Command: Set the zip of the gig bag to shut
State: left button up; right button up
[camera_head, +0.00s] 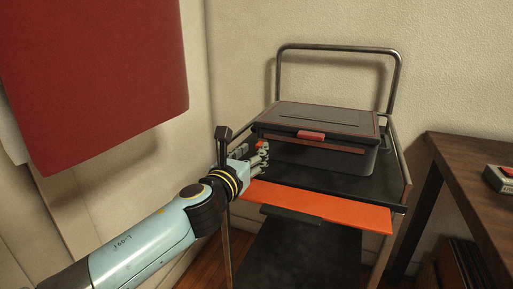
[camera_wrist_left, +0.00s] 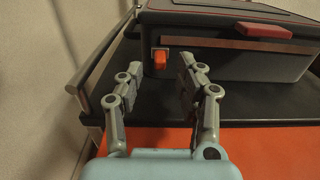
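The gig bag (camera_head: 330,117) is a dark, box-shaped case with a red tab (camera_head: 311,135) on its front, lying on a black-topped cart. Its lid looks down. A brownish-red strip (camera_wrist_left: 205,43) runs along the front below the lid edge. A small orange pull (camera_wrist_left: 160,60), apparently the zip's, sits near the strip's left end; in the head view it shows (camera_head: 262,145) partly behind my fingers. My left gripper (camera_head: 262,158) is at the bag's front left corner. In the left wrist view its fingers (camera_wrist_left: 160,75) are apart, with the pull beyond the gap between them. My right gripper is not in view.
The cart's black top (camera_head: 385,194) has a metal rail (camera_head: 340,48) behind it. An orange panel (camera_head: 330,207) and a dark handle (camera_head: 292,215) are below its front edge. A wooden table (camera_head: 470,165) stands at right. A red panel (camera_head: 95,75) hangs at upper left.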

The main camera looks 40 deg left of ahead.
aim_at(260, 144)
pick_arm(q)
jog(key=shift+x, duration=1.45)
jog(key=shift+c, duration=0.7)
grip_shut()
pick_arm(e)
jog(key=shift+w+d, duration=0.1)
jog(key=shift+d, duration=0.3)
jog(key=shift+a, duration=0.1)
